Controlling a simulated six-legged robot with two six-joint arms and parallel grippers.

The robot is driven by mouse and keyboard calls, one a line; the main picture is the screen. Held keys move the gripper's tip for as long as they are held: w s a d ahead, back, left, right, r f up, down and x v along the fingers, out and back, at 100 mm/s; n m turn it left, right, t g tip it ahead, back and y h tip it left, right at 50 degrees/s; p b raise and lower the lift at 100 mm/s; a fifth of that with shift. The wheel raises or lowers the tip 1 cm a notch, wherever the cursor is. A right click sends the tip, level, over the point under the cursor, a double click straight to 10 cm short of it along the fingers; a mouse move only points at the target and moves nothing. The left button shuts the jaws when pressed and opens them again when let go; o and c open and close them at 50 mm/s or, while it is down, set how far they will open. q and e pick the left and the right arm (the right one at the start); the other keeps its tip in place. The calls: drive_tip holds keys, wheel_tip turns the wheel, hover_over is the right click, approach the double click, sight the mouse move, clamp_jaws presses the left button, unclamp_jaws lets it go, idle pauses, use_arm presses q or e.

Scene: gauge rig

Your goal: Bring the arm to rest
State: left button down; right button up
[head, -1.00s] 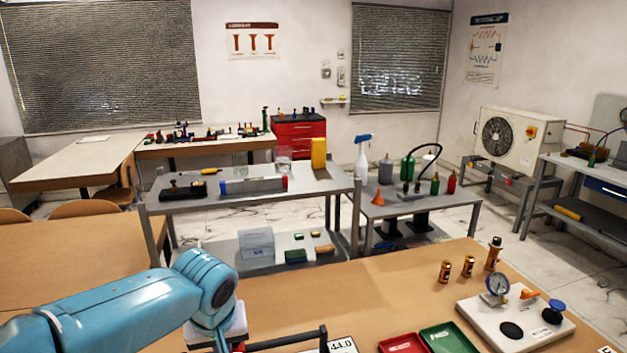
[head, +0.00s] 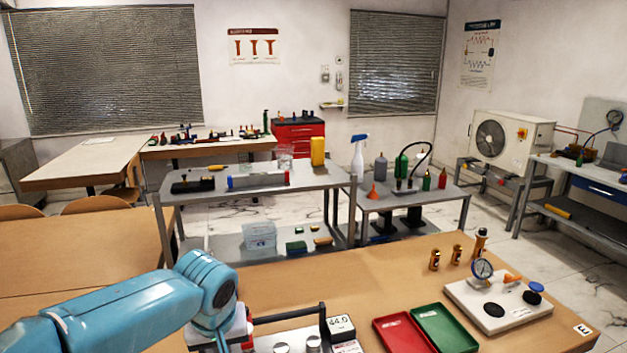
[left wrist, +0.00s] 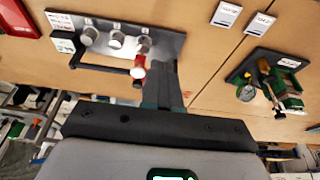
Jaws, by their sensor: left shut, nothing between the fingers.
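My left arm (head: 120,305), teal, comes in from the lower left of the head view, over the near wooden table. In the left wrist view my left gripper (left wrist: 166,82) is shut and empty, its fingers together, above the wooden tabletop. A grey plate (left wrist: 115,40) with several round metal pieces and a black handle lies just to the left of the fingers. A small red and white part (left wrist: 139,68) shows right beside them; I cannot tell whether they touch. In the head view the fingertips are not clearly visible. My right gripper is in neither view.
On the near table are a display reading 44.0 (head: 340,322), a red tray (head: 402,335), a green tray (head: 445,326), a dial gauge stand (head: 497,300) and brass fittings (head: 457,254). A grey bench (head: 330,184) stands behind. Tabletop between is clear.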

use_arm(q)
drive_tip(key=s+d+f+m+g+h, duration=0.1)
drive_tip(key=s+d+f+h, duration=0.15)
drive_tip(key=f, duration=0.85)
drive_tip(key=s+d+f+m+g+h, duration=0.1)
drive_tip(key=s+d+f, duration=0.15)
drive_tip(key=f, duration=0.75)
drive_tip(key=s+f+h, duration=0.1)
drive_tip(key=s+f, duration=1.3)
drive_tip(key=s, duration=0.5)
drive_tip(key=shift+a+f+n+g, duration=0.15)
drive_tip(key=shift+a+n+g, duration=0.25)
